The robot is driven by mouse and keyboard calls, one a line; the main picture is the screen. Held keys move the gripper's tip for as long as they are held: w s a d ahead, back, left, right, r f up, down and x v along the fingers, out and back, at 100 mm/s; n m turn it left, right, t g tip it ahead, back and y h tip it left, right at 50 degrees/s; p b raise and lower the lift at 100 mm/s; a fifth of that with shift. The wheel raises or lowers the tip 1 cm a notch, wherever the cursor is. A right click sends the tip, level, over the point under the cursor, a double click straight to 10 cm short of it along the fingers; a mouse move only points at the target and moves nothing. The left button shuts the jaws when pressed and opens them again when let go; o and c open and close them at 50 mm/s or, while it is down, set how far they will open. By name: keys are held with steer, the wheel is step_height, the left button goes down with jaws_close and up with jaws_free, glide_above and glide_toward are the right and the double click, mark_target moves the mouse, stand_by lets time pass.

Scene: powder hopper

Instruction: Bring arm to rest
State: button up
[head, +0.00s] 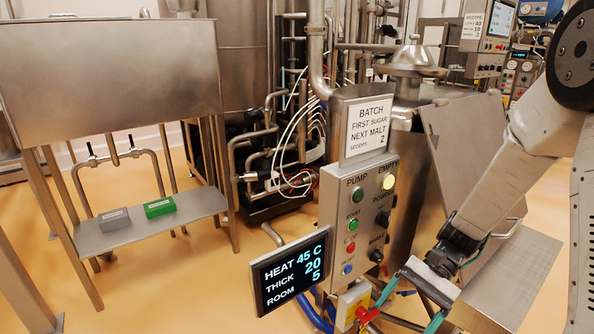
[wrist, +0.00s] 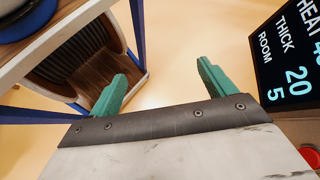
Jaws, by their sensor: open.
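My gripper (head: 411,307) is low at the right of centre in the head view, pointing down. Its two green fingers are spread apart. In the wrist view my gripper (wrist: 161,75) is open, with only orange floor between the fingers. Nothing is held. In the head view my arm comes down from the upper right, and the gripper appears beside the lower part of the control panel (head: 358,205).
The display (head: 291,273) reads heat 45 C, thick 20, room 5; it also shows in the wrist view (wrist: 290,60). A steel box (head: 507,275) is right of the gripper.

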steer(key=s+d+r+n+t+h, duration=0.2)
steer(key=s+r+n+t+h, duration=0.1)
steer(key=s+r, duration=0.4)
steer(key=s+d+r+n+t+h, duration=0.2)
steer(key=s+r+n+t+h, duration=0.2)
steer(key=s+r, duration=0.4)
steer(key=shift+d+r+t+h, duration=0.4)
steer(key=shift+r+h, duration=0.5)
steer(key=shift+r, duration=1.65)
